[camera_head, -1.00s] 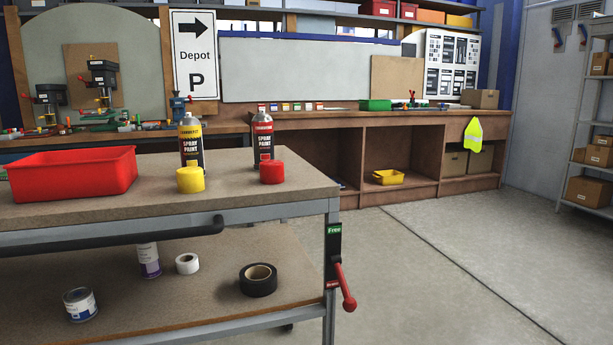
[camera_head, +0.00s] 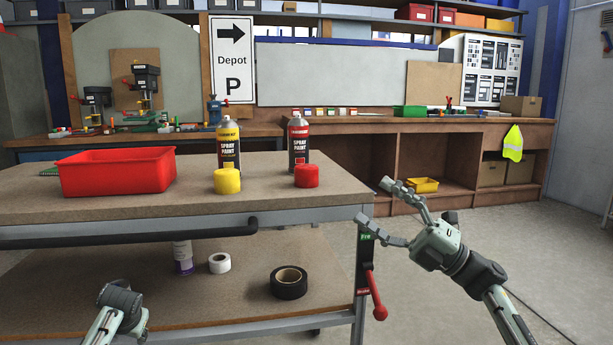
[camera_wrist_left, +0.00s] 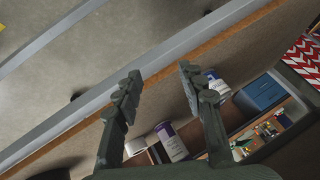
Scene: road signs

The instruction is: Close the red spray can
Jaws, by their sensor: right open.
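The red spray can (camera_head: 298,142) stands upright on the cart top, near its right end. Its red cap (camera_head: 306,176) sits on the cart top in front of the can, apart from it. My right gripper (camera_head: 374,202) is open and empty, to the right of the cap near the cart's right edge. In the head view my left arm shows only at the bottom left. In the left wrist view my left gripper (camera_wrist_left: 161,73) has its fingers apart with nothing between them.
A yellow spray can (camera_head: 229,147) and its yellow cap (camera_head: 227,181) stand left of the red ones. A red bin (camera_head: 118,172) is farther left. The lower shelf holds black tape (camera_head: 289,283), a white roll (camera_head: 219,263) and a purple-white can (camera_head: 183,257). A red-handled lever (camera_head: 376,297) hangs at the cart's right leg.

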